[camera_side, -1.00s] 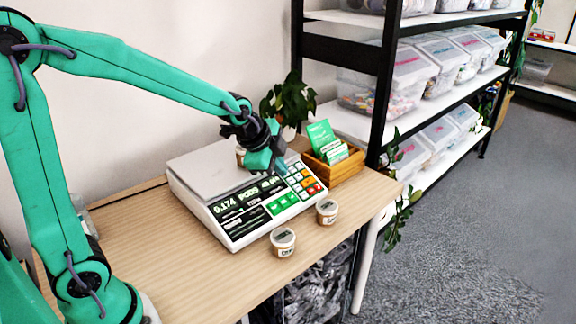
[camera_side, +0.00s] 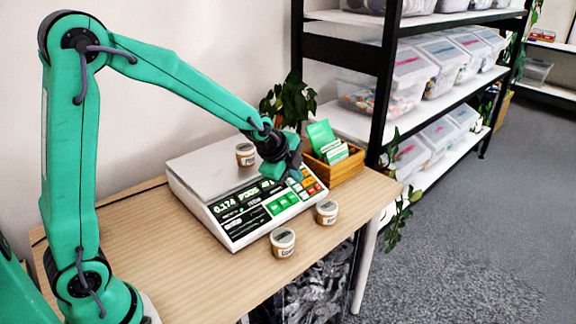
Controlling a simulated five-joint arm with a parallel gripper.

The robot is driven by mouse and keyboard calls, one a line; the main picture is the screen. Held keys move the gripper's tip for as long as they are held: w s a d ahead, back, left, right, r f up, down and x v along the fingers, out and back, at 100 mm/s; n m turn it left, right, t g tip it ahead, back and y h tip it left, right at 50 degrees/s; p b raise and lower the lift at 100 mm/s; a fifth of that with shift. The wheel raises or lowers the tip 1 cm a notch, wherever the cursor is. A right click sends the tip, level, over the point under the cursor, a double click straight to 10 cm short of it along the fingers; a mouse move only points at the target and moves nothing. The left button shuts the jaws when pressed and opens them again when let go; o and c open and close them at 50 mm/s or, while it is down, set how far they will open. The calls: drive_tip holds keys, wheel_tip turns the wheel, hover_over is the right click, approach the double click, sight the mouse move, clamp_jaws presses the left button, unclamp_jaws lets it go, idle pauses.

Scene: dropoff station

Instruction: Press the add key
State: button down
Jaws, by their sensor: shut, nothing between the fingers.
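A white weighing scale (camera_side: 232,241) stands on the wooden table, with a lit display (camera_side: 225,206) reading about 0.174 and a keypad on its sloped front. Green keys (camera_side: 282,203) show at the keypad's lower part, and orange and red keys (camera_side: 314,189) show at its right. The key labels are too small to read, so I cannot tell which is the add key. My gripper (camera_side: 281,171) is shut and empty at the keypad's upper edge. It hides some upper keys, and I cannot tell whether it touches them. A small lidded jar (camera_side: 245,154) sits on the scale's plate.
Two similar jars (camera_side: 283,242) (camera_side: 326,212) stand on the table in front of the scale. A wooden box (camera_side: 342,170) with green cards is right of it, and a plant (camera_side: 289,101) is behind. The table's left part is clear.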

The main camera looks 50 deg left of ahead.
drive_tip(key=shift+f, duration=0.1)
drive_tip(key=shift+a+f, duration=0.6)
drive_tip(key=shift+f, duration=0.7)
drive_tip(key=shift+a+f, duration=0.55)
drive_tip(key=shift+f, duration=0.8)
drive_tip(key=shift+a+f, duration=0.6)
drive_tip(key=shift+f, duration=0.7)
drive_tip(key=shift+a+f, duration=0.1)
drive_tip(key=shift+a+f+y, duration=0.15)
drive_tip(key=shift+f+y, duration=0.1)
drive_tip(key=shift+y, duration=0.05)
drive_tip(key=shift+a+f, duration=0.15)
drive_tip(key=shift+f, duration=0.2)
drive_tip(key=shift+r, duration=0.1)
idle(0.5)
drive_tip(key=shift+d+r, duration=0.35)
drive_tip(key=shift+r, duration=0.3)
drive_tip(key=shift+d+r, duration=0.35)
drive_tip(key=shift+r, duration=0.4)
drive_tip(key=shift+d+r, duration=0.3)
drive_tip(key=shift+r, duration=0.5)
drive_tip(key=shift+d+r, duration=0.35)
drive_tip(key=shift+r, duration=0.4)
